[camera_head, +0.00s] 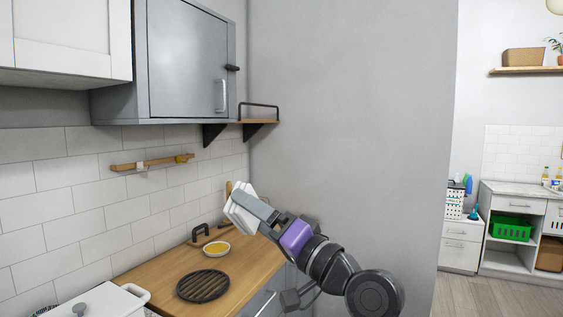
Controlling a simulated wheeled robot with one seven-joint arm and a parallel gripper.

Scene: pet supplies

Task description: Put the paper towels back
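My gripper (243,205) reaches in from the lower right, over the back of the wooden counter. A white, layered block, which looks like the paper towels (236,217), is at its fingers. White shows on both sides of the grey finger, so the gripper appears shut on it. The finger hides part of the block. The block is tilted and appears to be above the counter, though its exact height is hard to tell.
A wooden rail (152,163) is on the tiled wall. A small corner shelf (262,122) with a black rail sits beside the grey cabinet (185,65).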

